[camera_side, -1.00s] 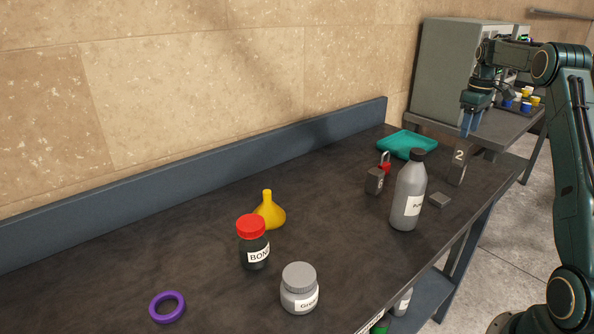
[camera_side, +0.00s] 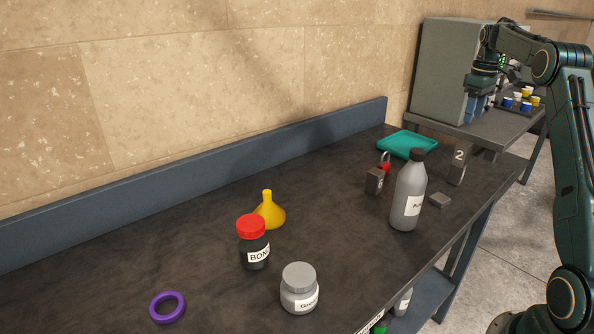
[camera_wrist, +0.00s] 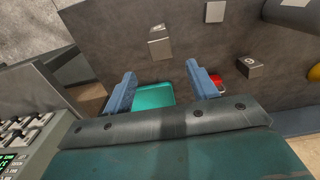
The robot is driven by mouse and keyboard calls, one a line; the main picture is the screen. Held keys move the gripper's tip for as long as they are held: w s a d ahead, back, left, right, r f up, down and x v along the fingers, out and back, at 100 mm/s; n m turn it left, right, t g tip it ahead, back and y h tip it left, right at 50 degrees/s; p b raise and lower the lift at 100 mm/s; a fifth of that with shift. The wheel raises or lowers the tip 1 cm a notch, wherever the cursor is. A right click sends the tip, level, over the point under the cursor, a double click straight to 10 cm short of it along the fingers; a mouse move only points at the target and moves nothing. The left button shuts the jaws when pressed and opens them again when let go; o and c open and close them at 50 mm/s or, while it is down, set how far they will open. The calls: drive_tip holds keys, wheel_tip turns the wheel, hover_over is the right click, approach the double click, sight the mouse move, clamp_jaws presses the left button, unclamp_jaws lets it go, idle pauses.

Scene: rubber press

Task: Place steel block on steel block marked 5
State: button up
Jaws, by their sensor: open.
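A steel block marked 2 (camera_side: 457,168) stands upright on the dark bench and also shows in the wrist view (camera_wrist: 160,45). A second, darker steel block (camera_side: 374,181) stands beside the red padlock; its mark is too small to read, also in the wrist view (camera_wrist: 249,66). A small flat grey block (camera_side: 440,200) lies near the bench's front edge and shows in the wrist view (camera_wrist: 215,11).
A teal tray (camera_side: 406,145) lies at the back, with the red padlock (camera_side: 384,165) nearby. A grey bottle (camera_side: 407,198) stands between the two upright blocks. A yellow funnel (camera_side: 268,212), red-capped jar (camera_side: 253,245), grease jar (camera_side: 299,290) and purple ring (camera_side: 167,308) are farther left.

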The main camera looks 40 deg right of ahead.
drive_tip(key=a+r+t+h, duration=0.1)
drive_tip(key=a+r, duration=0.4)
drive_tip(key=a, duration=0.8)
drive_tip(key=a+r+t, duration=0.1)
drive_tip(key=a+r, duration=0.4)
drive_tip(key=a, duration=0.8)
drive_tip(key=s+a+f+t, duration=0.1)
drive_tip(key=s+a+f, duration=0.3)
drive_tip(key=s+a, duration=0.5)
drive_tip(key=s+a+f+t+y, duration=0.1)
drive_tip(key=s+a+f, duration=0.3)
drive_tip(key=s+a, duration=0.6)
drive_tip(key=shift+t, duration=0.8)
